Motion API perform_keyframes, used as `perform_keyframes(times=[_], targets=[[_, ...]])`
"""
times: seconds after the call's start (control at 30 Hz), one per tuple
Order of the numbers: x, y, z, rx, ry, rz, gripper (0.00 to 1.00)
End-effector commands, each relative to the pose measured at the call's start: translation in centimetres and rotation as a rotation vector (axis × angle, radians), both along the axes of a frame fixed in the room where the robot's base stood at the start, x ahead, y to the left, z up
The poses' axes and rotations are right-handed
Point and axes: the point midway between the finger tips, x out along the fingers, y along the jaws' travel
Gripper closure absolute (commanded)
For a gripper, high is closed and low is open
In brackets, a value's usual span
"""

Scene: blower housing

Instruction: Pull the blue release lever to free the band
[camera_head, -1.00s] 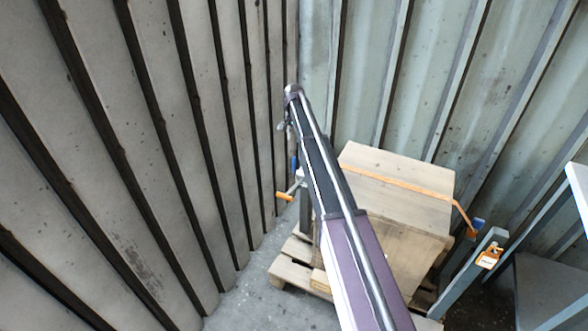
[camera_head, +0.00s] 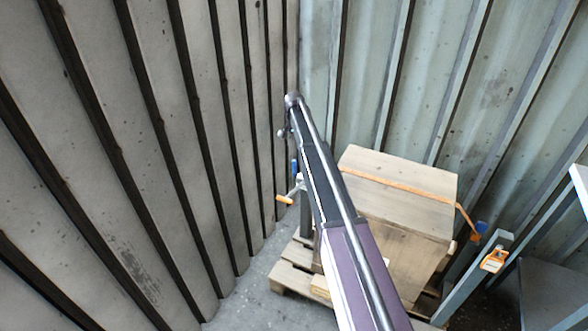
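An orange band (camera_head: 400,184) runs across the top of a wooden crate (camera_head: 395,240) and slants down past its right edge to a grey post. A small blue part (camera_head: 480,228) sits at the top of that post, with an orange piece (camera_head: 494,260) just below it. Another blue part (camera_head: 294,167) shows left of my arm, above an orange-handled crank (camera_head: 285,199). I cannot tell which blue part is the release lever. My arm crosses the crate from the bottom edge toward the upper left. My gripper cannot be made out; it is beyond or behind the arm.
The crate stands on a wooden pallet (camera_head: 285,281) in a corner of ribbed metal walls (camera_head: 140,150). The right grey post (camera_head: 470,280) stands beside the crate, near a grey frame or table (camera_head: 550,290) at the right. Bare floor (camera_head: 245,300) lies left of the pallet.

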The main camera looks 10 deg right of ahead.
Motion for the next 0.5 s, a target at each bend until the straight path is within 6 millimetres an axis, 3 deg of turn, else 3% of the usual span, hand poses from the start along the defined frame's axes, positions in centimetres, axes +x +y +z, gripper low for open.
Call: perform_keyframes(times=[0.5], targets=[[0.0,-0.1,-4.5,0.0,0.0,-0.001,0.6]])
